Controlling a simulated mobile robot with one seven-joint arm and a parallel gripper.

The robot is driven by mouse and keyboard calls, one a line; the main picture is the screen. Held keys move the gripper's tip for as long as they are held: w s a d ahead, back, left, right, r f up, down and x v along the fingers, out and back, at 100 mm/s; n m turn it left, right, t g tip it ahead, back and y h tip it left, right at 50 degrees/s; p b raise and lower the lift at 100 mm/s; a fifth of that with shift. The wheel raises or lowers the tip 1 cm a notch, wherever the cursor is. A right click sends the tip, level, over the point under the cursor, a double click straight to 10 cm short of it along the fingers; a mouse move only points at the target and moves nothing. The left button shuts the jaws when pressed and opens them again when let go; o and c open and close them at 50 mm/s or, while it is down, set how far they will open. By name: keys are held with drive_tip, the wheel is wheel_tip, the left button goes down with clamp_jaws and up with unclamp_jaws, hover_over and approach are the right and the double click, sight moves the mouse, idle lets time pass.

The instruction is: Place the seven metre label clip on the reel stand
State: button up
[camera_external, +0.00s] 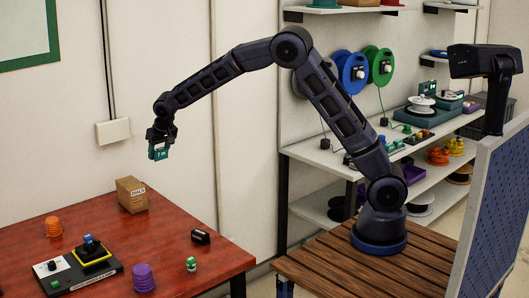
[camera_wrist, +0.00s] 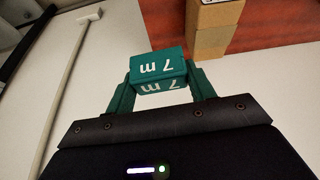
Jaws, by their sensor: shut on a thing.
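The seven metre label clip (camera_external: 158,153) is a teal block held in my gripper (camera_external: 160,141), high in the air at the left, above and behind the red-brown table. In the wrist view, the clip (camera_wrist: 158,72) shows "7 m" in white on two faces. My gripper (camera_wrist: 160,92) is shut on it, with a finger at each side. A white reel (camera_external: 421,103) sits on a teal base (camera_external: 418,117) on the right shelf, far from my gripper. I cannot tell for sure whether this is the reel stand.
On the table (camera_external: 190,268) are a cardboard box (camera_external: 131,195), orange stack (camera_external: 53,227), purple stack (camera_external: 144,278), small black block (camera_external: 200,237), and a black device with yellow edging (camera_external: 90,252). A pegboard (camera_external: 490,220) stands at right.

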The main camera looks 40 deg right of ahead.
drive_tip(key=w+d, duration=0.4)
drive_tip(key=d, duration=0.4)
drive_tip(key=w+d, duration=0.4)
drive_tip(key=d, duration=0.3)
drive_tip(key=w+d+f, duration=0.1)
drive_tip(key=w+d, duration=0.1)
drive_tip(key=d, duration=2)
drive_tip(key=w+d+f, duration=0.2)
drive_tip(key=d, duration=2)
drive_tip(key=s+d, duration=0.4)
drive_tip(key=d, duration=0.6)
drive_tip(key=s+d, duration=0.3)
drive_tip(key=d, duration=0.7)
drive_tip(key=s+d, duration=0.4)
drive_tip(key=d, duration=0.6)
drive_tip(key=s+d+f, duration=0.1)
drive_tip(key=s+d, duration=1.8)
drive_tip(key=d, duration=0.3)
drive_tip(key=shift+m, duration=0.3)
drive_tip(key=f, duration=1.9)
drive_tip(key=shift+w+f, duration=0.25)
drive_tip(key=shift+f, duration=0.15)
